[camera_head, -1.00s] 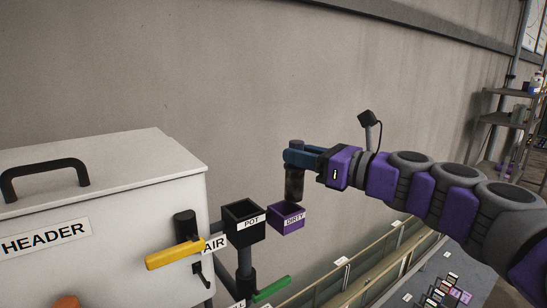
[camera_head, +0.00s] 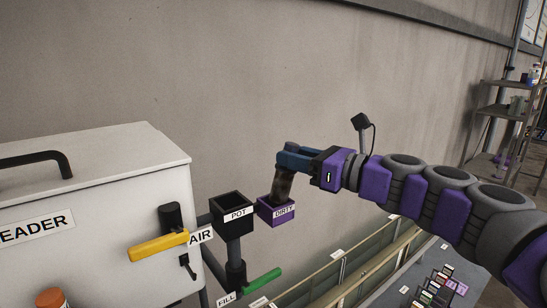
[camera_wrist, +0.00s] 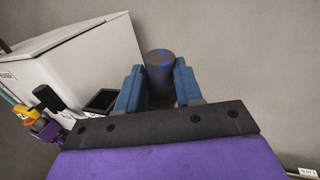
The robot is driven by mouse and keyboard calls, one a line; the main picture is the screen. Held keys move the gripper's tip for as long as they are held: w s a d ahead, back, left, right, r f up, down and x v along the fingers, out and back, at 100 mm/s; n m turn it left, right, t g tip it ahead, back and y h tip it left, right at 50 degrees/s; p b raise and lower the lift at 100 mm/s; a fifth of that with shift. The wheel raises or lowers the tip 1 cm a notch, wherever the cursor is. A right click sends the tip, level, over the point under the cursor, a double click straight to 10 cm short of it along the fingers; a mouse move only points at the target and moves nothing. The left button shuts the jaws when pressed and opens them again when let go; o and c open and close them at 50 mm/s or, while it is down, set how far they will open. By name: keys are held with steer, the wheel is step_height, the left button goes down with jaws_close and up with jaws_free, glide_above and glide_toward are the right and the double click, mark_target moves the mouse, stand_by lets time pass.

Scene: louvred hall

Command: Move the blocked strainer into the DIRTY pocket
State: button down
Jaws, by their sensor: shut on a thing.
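The blocked strainer (camera_head: 282,184) is a dark brown, rusty cylinder that hangs, slightly tilted, from my gripper (camera_head: 293,160). My gripper is shut on its upper end. In the wrist view the strainer (camera_wrist: 160,72) sits between the two blue fingers (camera_wrist: 160,90), its top mottled blue and brown. The purple DIRTY pocket (camera_head: 277,213) is right below, and the strainer's lower end overlaps its opening in the head view. I cannot tell whether the end is inside the pocket or only in front of or above it.
The black POT pocket (camera_head: 234,222) stands just left of the DIRTY pocket. Further left are a yellow AIR handle (camera_head: 159,246) and the white HEADER box (camera_head: 95,180). A green FILL handle (camera_head: 262,280) is below. A bare wall rises behind.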

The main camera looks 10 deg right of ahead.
mark_target(279, 170)
steer(key=shift+d+r, duration=0.15)
steer(key=shift+n+g+h, duration=0.3)
steer(key=shift+n, duration=0.1)
steer(key=shift+w+a+r+p, duration=0.15)
steer(key=shift+a+p, duration=0.15)
steer(key=shift+a, duration=0.35)
steer(key=shift+w+a+f+p, duration=0.15)
steer(key=shift+a+p, duration=0.15)
steer(key=shift+a, duration=0.35)
steer(key=shift+w+a+r+p, duration=0.15)
steer(key=shift+a+p, duration=0.15)
steer(key=shift+a, duration=0.35)
steer(key=shift+s+d, duration=0.15)
steer(key=shift+d, duration=0.65)
steer(key=shift+a+f, duration=0.6)
steer(key=shift+s+d+g+h+p, duration=0.1)
steer(key=shift+d+g+h+p, duration=0.25)
steer(key=shift+p, duration=0.35)
steer(key=shift+s+a+m+g, duration=0.1)
steer(key=shift+m+g, duration=0.15)
steer(key=shift+m, duration=0.05)
steer(key=shift+r, duration=0.1)
